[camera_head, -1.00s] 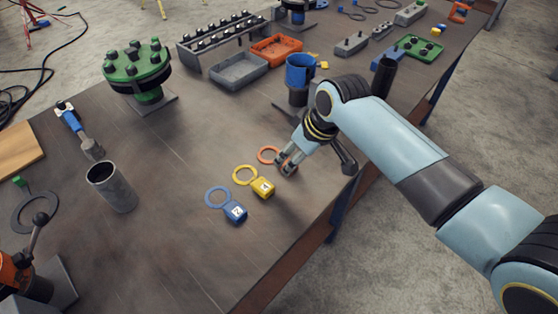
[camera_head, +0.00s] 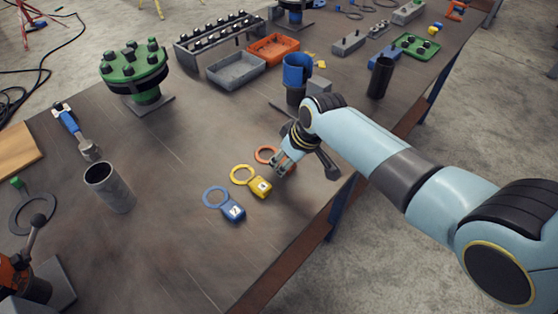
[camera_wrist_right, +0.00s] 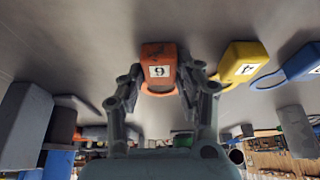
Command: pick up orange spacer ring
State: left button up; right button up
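The orange spacer ring (camera_head: 257,152) lies flat on the table, at the back end of a row with a yellow ring and a blue ring. In the head view my right gripper (camera_head: 278,164) is down over its tag and hides much of it. In the right wrist view the orange tag (camera_wrist_right: 158,52), with a white number label, sits between the two fingers of my right gripper (camera_wrist_right: 160,80). The fingers are close beside the tag; firm contact is not clear. My left gripper is not in view.
The yellow ring (camera_head: 261,187) and blue ring (camera_head: 235,212) lie close by. A blue cup-like part (camera_head: 298,68) on a stand and a dark cylinder (camera_head: 380,78) stand behind. A grey pipe (camera_head: 110,190) stands left. The table centre is clear.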

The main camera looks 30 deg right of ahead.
grip_shut()
